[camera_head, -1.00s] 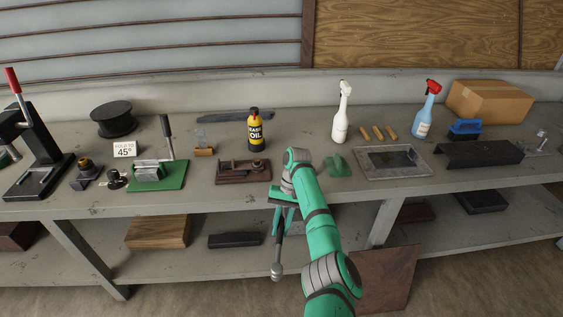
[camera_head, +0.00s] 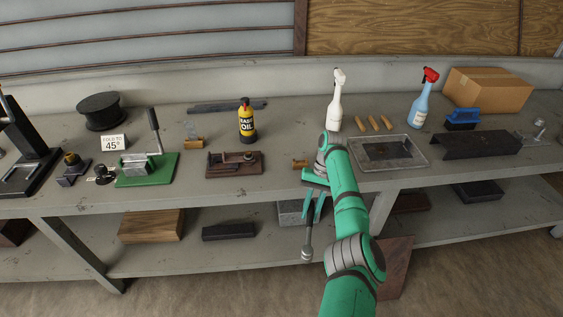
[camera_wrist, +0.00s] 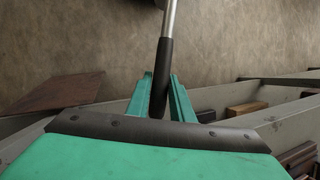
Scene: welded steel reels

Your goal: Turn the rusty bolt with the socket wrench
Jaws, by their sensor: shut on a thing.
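My gripper (camera_head: 314,208) hangs in front of the bench's front edge, with its green fingers pointing down. It is shut on the black grip of a socket wrench (camera_head: 308,240). The wrench hangs down, with its silver end lowest. In the wrist view, the wrench's black grip (camera_wrist: 162,70) sits between the two fingers, with the bright shaft running out of the top. A rusty brown block (camera_head: 234,164) with small parts on it lies on the bench, left of my gripper. I cannot make out for certain which part is the rusty bolt.
The bench top (camera_head: 280,180) holds a yellow oil bottle (camera_head: 246,122), a green-based clamp (camera_head: 146,168), a white spray bottle (camera_head: 335,105) and a metal tray (camera_head: 420,160). A lower shelf (camera_head: 180,258) carries dark and wooden blocks. A brown plate leans below.

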